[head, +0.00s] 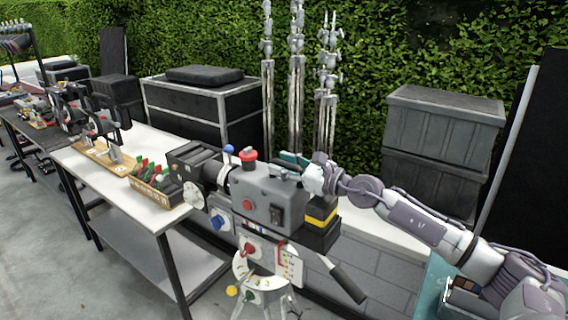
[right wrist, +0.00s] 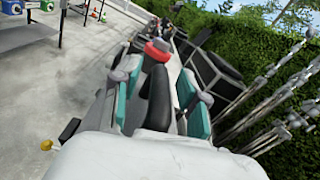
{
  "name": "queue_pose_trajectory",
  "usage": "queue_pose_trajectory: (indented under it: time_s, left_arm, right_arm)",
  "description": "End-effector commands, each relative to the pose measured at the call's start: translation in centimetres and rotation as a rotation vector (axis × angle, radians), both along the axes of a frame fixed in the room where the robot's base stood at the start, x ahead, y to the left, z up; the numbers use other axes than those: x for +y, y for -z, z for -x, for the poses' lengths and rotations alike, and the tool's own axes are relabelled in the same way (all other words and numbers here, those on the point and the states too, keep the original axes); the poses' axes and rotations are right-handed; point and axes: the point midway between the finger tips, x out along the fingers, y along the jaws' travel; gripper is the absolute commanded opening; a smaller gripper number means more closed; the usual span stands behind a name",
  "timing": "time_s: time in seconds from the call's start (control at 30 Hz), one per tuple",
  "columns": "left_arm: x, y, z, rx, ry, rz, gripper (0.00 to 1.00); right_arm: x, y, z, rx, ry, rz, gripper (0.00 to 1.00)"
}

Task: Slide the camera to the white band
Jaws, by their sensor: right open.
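The grey film camera (head: 275,195) stands on a support in the middle of the head view, with a dark box-shaped front (head: 190,160) towards the left. A red knob (head: 248,156) is on its top; a red knob also shows in the right wrist view (right wrist: 157,50). My right gripper (head: 292,158) is at the camera's top rear. In the right wrist view its teal-padded fingers (right wrist: 160,80) are open on either side of a black handle-like part (right wrist: 159,98). I cannot tell whether they touch it. I cannot pick out the white band with certainty. My left gripper is out of view.
A white-topped table (head: 165,218) with a small crate of clips (head: 152,192) stands left of the camera. Black cases (head: 205,105), metal stands (head: 297,90) and stacked grey bins (head: 440,130) are behind. A black pan handle (head: 345,283) sticks out at lower right.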

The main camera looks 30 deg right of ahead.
Motion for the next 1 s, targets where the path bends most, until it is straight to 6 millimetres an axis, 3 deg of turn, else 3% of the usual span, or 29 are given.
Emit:
queue_pose_trajectory:
  time_s: [0.03, 0.2, 0.3, 0.87, 0.9, 1.0]
  left_arm:
    - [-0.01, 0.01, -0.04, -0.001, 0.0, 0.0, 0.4]
    - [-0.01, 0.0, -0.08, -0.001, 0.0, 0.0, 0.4]
    - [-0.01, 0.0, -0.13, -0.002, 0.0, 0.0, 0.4]
    - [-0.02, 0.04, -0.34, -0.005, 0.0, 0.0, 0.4]
    - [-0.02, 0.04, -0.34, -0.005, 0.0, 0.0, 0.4]
    - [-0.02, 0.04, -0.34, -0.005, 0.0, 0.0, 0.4]
  right_arm:
    - [0.0, 0.0, 0.01, 0.0, 0.0, 0.0, 0.4]
    - [-0.01, -0.01, 0.02, 0.0, 0.0, 0.0, 0.12]
    - [-0.03, -0.02, 0.02, 0.0, 0.0, 0.0, 0.0]
    - [-0.05, -0.13, -0.01, -0.002, 0.001, 0.0, 0.0]
    - [-0.05, -0.13, -0.01, -0.002, 0.001, 0.0, 0.25]
    - [-0.05, -0.11, -0.01, -0.001, 0.001, 0.0, 0.41]
